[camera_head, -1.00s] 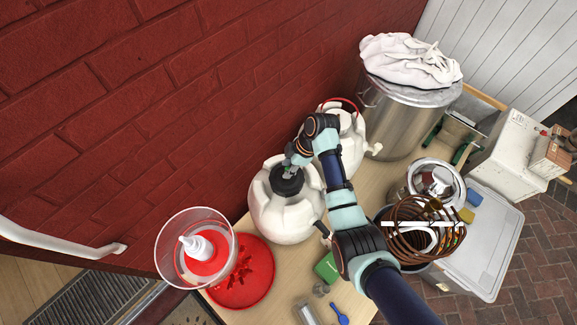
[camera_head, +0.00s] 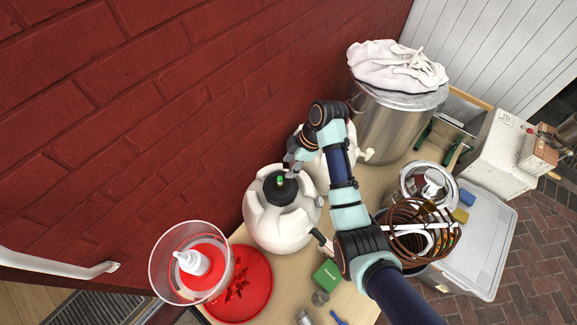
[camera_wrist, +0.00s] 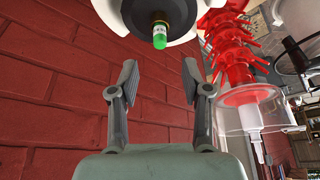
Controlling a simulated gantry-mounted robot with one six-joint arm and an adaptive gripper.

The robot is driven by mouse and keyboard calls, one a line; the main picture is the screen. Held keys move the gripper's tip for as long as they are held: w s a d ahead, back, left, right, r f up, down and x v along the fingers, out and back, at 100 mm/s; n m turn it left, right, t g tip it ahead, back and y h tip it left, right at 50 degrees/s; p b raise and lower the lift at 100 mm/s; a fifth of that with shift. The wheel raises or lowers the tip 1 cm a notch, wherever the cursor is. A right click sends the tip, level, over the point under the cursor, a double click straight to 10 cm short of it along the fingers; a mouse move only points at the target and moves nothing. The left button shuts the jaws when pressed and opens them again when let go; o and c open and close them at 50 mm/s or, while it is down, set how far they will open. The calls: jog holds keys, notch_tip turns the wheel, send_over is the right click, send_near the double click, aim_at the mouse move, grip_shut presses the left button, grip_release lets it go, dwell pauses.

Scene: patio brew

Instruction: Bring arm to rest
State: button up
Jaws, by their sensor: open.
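My gripper (camera_wrist: 160,90) is open, with nothing between its two fingers in the wrist view. In the head view my gripper (camera_head: 294,161) is just above and behind the black cap (camera_head: 280,188) of a white keg-like vessel (camera_head: 282,222). A small green-tipped piece (camera_head: 281,180) stands in the cap. In the wrist view the green tip (camera_wrist: 160,38) shows beyond the fingertips, apart from them. My arm reaches in from the lower right. A second white vessel (camera_head: 317,172) is partly hidden behind my arm.
A steel pot (camera_head: 389,130) with a white cloth (camera_head: 398,68) stands behind. A copper coil (camera_head: 408,232) in a bucket is right of my arm. A brick wall (camera_head: 150,150) runs close behind my gripper.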

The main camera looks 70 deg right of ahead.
dwell(0.8)
jog(key=w+a+r+m+t+h, duration=0.1)
jog(key=w+a+r+h, duration=0.2)
jog(key=w, duration=0.4)
jog(key=w+a+r+t, duration=0.1)
jog(key=w+a+r, duration=0.1)
jog(key=w+a, duration=0.45)
jog(key=w+a+r+m+t+h, duration=0.1)
jog(key=w+a+r+t, duration=0.2)
jog(key=w+a+r, duration=0.4)
jog(key=w+a+r+m+t, duration=0.1)
jog(key=w+a+r+t, duration=0.3)
jog(key=a, duration=0.5)
jog(key=s+a+r+m+t+y, duration=0.2)
jog(key=s+a+r+t+y, duration=0.15)
jog(key=a+r, duration=1.25)
jog(key=s+f+g+h+p, duration=0.15)
jog(key=s+f+g, duration=0.25)
jog(key=s+f, duration=0.7)
notch_tip(320, 180, up, 18)
jog(key=w+p, duration=0.1)
jog(key=p, duration=1.8)
jog(key=shift+w+a+f, duration=0.15)
jog(key=shift+w+a, duration=0.05)
jog(key=shift+a, duration=0.05)
